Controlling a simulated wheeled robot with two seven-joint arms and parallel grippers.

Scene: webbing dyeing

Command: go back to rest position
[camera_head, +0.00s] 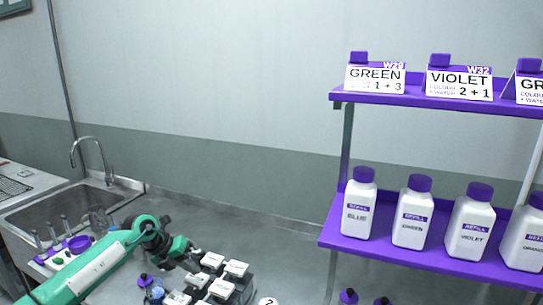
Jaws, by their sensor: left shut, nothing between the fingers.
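My left arm comes in from the lower left, green with dark joints. My left gripper (193,262) is at its end, small and dark in the camera_head view. It is shut and holds nothing. It hangs just left of a group of dark blocks with white tops (222,275), above the work surface. I cannot tell whether it touches the nearest block. My right gripper is not in view.
A purple shelf (430,264) at the right holds several white refill bottles (413,212), with colour cards (375,78) above. A sink (72,203) with a tap (97,152) is at the left. A small purple-capped bottle (146,282) stands below my gripper. Grey counter (265,238) behind is clear.

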